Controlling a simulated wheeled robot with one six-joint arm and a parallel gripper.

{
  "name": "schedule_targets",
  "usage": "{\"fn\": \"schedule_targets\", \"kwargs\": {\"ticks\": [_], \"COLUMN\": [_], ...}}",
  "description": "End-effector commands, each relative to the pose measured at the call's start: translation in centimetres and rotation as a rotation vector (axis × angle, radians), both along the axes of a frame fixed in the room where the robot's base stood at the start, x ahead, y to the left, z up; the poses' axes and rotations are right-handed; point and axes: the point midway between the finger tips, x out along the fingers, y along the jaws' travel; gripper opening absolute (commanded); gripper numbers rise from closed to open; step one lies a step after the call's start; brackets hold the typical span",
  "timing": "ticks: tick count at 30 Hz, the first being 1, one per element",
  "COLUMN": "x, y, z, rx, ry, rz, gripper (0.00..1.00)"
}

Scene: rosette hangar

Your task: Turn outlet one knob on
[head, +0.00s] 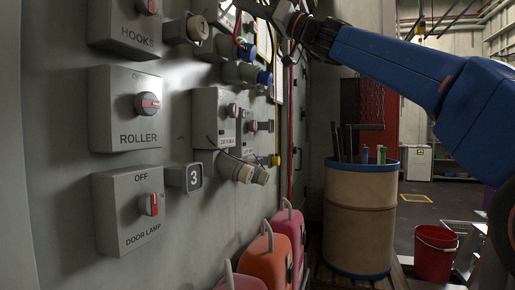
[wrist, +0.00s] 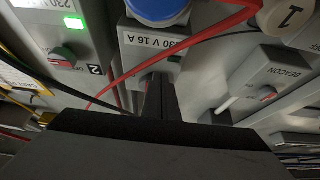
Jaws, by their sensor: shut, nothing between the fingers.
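My gripper (wrist: 160,95) is shut and empty, with its fingers pointing at a grey outlet box (wrist: 150,40) marked 230 V 16 A with a blue round cover. A bit of red shows beside the fingertips, perhaps this box's knob; the fingers mostly hide it, and I cannot tell its setting or whether they touch it. A white round cap marked 1 (wrist: 285,14) is at the top right in the wrist view. To the left, a box marked 2 (wrist: 85,45) has a red-and-grey knob (wrist: 62,58) and a lit green lamp (wrist: 74,23).
A red cable (wrist: 200,38) crosses in front of the outlet box. The BEACON box (wrist: 270,82) is at its right. In the head view, the ROLLER box (head: 125,108) and DOOR LAMP box (head: 130,210) are on the wall, with a drum (head: 360,215) standing right.

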Motion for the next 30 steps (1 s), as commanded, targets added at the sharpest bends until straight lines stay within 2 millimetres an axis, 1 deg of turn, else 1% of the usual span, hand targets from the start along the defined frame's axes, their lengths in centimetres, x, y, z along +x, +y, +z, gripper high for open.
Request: {"fn": "schedule_targets", "kwargs": {"ticks": [1, 13, 17, 25, 28, 30], "x": [-0.1, -1.4, -1.6, -1.6, -1.2, -0.5], "y": [-0.6, -4.1, -4.5, -4.6, -4.8, -5.3], "z": [0.0, 0.0, 0.0, 0.0, 0.0, 0.1], "rx": [0.000, 0.000, 0.000, 0.000, -0.001, -0.001], "ry": [0.001, 0.000, 0.000, 0.000, 0.000, 0.001], "rz": [-0.003, -0.004, -0.001, -0.001, -0.002, -0.003], "gripper": [0.00, 0.00, 0.00, 0.00, 0.00, 0.00]}}
